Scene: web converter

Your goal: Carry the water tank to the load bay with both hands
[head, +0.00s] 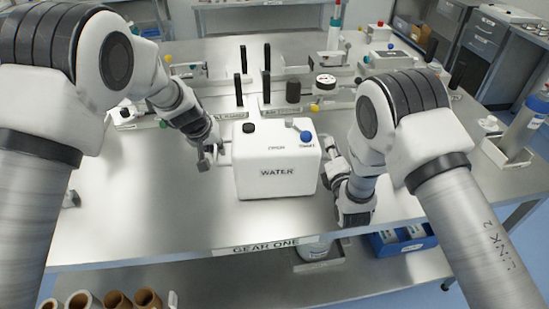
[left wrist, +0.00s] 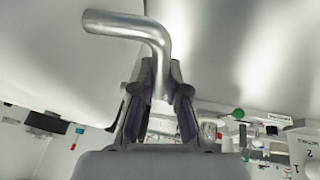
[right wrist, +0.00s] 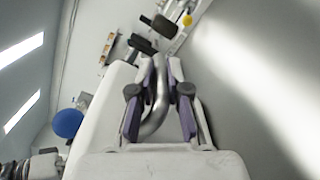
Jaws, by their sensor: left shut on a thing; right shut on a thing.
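The white water tank (head: 278,182), marked WATER, is upright over the middle of the steel table, with a black cap and a blue knob on top. I cannot tell whether it touches the table. My left gripper (head: 216,156) is at its left side, shut on a bent metal handle (left wrist: 158,45). My right gripper (head: 330,168) is at its right side, shut on the other metal handle (right wrist: 158,105). The tank's white wall also shows in the right wrist view (right wrist: 100,112). I cannot make out which place is the load bay.
The steel table (head: 140,205) is bare left of the tank. Behind the tank stand black posts (head: 266,88), a dark cylinder (head: 293,92) and fixtures. A blue bin (head: 402,240) and brown tubes (head: 148,299) are on the lower shelf.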

